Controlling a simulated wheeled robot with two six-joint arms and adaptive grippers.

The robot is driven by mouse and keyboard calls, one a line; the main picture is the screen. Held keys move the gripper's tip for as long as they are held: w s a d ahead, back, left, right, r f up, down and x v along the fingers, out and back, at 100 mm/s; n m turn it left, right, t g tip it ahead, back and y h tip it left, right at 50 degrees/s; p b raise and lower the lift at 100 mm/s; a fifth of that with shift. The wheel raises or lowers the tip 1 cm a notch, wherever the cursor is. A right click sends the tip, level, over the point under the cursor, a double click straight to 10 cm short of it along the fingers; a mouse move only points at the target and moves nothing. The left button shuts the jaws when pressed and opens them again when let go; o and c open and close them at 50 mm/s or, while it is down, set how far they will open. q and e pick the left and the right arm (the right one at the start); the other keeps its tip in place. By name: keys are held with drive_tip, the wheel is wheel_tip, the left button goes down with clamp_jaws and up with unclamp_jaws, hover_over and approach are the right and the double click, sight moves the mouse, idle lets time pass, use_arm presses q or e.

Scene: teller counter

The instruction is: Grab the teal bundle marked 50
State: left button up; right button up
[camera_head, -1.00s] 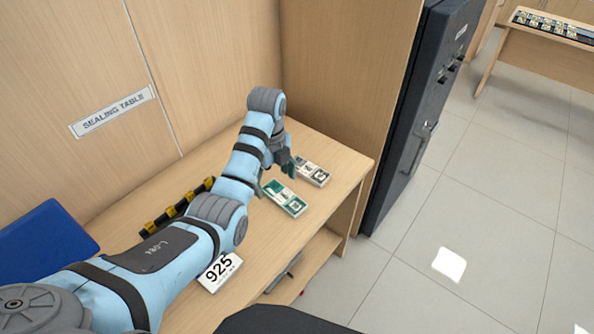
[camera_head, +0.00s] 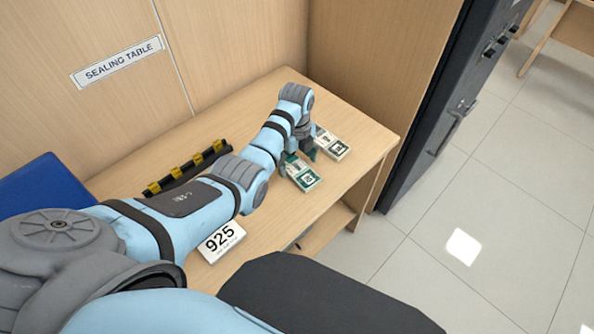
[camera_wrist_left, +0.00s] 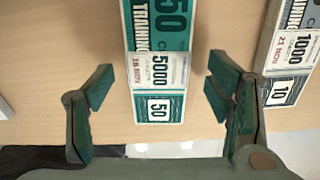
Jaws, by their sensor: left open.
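The teal bundle marked 50 (camera_head: 304,179) lies flat on the table, partly covered by my gripper in the head view. In the left wrist view the teal bundle (camera_wrist_left: 158,55) runs down from the top edge, with the numbers 50 and 5000 on its band and end. My left gripper (camera_wrist_left: 158,90) is open, with one finger on each side of the bundle and gaps between. The gripper (camera_head: 298,160) also shows over the bundle's far end in the head view. How high the fingertips are above the table is hard to tell. My right gripper is not in view.
A grey bundle marked 10 (camera_head: 334,147) lies just right of the teal one; it also shows in the left wrist view (camera_wrist_left: 292,50). A white block marked 925 (camera_head: 221,241), a black strip with yellow pieces (camera_head: 186,172) and a blue item (camera_head: 40,186) are farther left.

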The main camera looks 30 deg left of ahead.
use_arm(q)
drive_tip(key=shift+f, duration=0.6)
drive_tip(key=shift+s+r, duration=0.1)
drive_tip(key=shift+c, duration=1)
drive_tip(key=c, duration=1.1)
